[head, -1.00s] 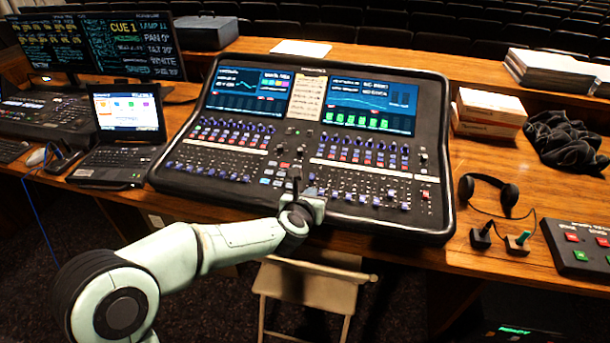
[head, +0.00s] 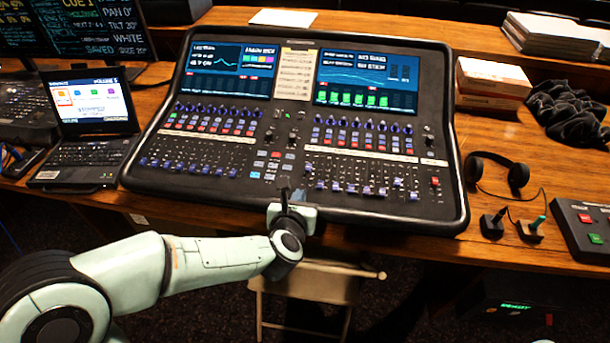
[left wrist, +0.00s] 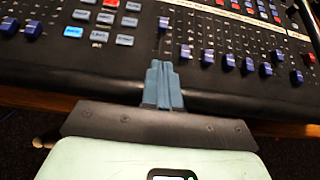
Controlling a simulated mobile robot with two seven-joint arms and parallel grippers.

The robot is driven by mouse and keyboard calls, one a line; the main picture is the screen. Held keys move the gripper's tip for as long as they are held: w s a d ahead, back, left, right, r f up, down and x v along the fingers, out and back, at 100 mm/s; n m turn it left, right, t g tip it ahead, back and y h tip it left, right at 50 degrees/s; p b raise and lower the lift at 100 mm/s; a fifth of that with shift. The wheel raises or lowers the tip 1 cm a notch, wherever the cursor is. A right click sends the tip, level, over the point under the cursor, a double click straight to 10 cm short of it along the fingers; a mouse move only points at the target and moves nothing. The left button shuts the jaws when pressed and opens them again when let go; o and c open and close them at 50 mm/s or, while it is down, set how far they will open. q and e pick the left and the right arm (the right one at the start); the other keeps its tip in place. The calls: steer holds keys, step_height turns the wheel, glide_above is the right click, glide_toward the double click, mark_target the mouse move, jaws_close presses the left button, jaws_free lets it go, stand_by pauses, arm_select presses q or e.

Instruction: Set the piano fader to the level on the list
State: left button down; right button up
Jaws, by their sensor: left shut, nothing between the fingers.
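The mixing desk (head: 415,208) has a left bank of blue-capped faders (head: 190,168) and a right bank (head: 355,188). Which one is the piano fader cannot be read. A cream paper list (head: 295,72) lies between the two screens; its writing is too small to read. My left gripper (head: 284,193) is over the desk's front middle, between the banks. In the left wrist view its blue fingertips (left wrist: 162,66) are shut and empty, pointing at the panel just below a single fader cap (left wrist: 164,23). Right-bank fader caps (left wrist: 229,60) lie to their right. Contact cannot be told.
A laptop (head: 88,110) stands left of the desk. Headphones (head: 517,176), two small joysticks (head: 531,230) and a button box (head: 590,225) lie to the right, with boxes (head: 492,80) and black cloth (head: 567,112) behind. A folding chair (head: 310,285) stands below the front edge.

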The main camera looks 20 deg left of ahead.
arm_select(q)
steer(key=p, duration=0.1)
glide_toward(308, 168)
steer(key=x, duration=0.2)
steer(key=f+x, duration=0.1)
steer(key=x, duration=0.1)
steer(key=shift+w+a+f, duration=0.1)
steer(key=shift+w+f, duration=0.05)
steer(key=shift+w+a, duration=0.15)
steer(key=shift+w, duration=0.4)
steer(key=shift+w+a+f+b, duration=0.1)
steer(key=shift+w+b, duration=0.25)
steer(key=shift+w, duration=0.25)
